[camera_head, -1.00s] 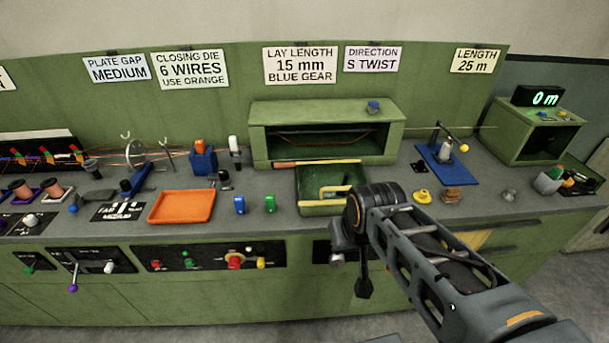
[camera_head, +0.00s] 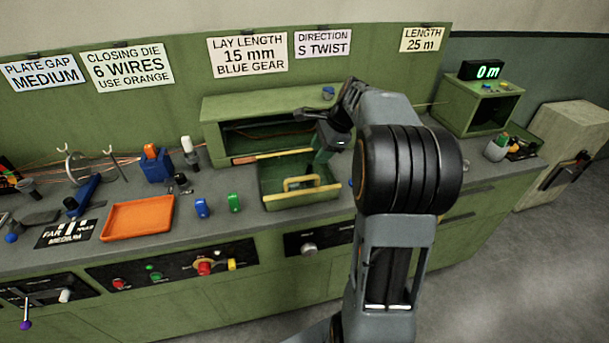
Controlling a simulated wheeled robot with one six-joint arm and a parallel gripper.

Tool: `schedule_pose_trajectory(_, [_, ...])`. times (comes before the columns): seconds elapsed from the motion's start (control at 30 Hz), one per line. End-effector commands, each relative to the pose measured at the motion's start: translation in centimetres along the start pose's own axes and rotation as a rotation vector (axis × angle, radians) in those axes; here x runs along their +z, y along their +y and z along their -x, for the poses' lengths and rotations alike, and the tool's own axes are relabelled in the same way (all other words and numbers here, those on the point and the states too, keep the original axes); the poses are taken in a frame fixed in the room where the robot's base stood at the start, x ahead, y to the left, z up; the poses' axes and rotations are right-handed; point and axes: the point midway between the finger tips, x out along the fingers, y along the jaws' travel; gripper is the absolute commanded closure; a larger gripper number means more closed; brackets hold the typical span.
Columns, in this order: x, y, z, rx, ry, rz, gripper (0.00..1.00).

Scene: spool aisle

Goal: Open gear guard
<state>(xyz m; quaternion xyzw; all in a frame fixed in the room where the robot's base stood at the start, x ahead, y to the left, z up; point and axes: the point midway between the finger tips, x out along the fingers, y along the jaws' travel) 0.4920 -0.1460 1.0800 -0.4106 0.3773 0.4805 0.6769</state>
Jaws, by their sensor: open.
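The gear guard is a green box-like panel with raised edges (camera_head: 268,203) and a yellow handle (camera_head: 303,184) at its front. It sits low in front of the green housing (camera_head: 270,108), whose dark front opening shows a wire inside. I cannot tell exactly how the guard is hinged. My gripper (camera_head: 325,150) is open and points down over the guard's right rear part, behind the handle. Its fingertips are small and dark, and I cannot tell whether they touch the guard. My arm hides the bench right of the guard.
A blue knob (camera_head: 328,92) sits on the housing top. The counter display (camera_head: 487,70) is at the back right. Open floor lies at the right.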

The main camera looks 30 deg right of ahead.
Motion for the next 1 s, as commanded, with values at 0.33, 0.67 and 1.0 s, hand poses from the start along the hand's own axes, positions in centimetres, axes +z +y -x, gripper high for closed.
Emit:
schedule_pose_trajectory(0.33, [0.0, 0.1, -6.8, 0.003, 0.0, 0.002, 0.58])
schedule_pose_trajectory(0.67, [0.0, 0.1, -10.4, 0.001, 0.001, 0.004, 0.58])
schedule_pose_trajectory(1.0, [0.0, 0.1, -10.9, 0.0, 0.002, 0.004, 0.58])
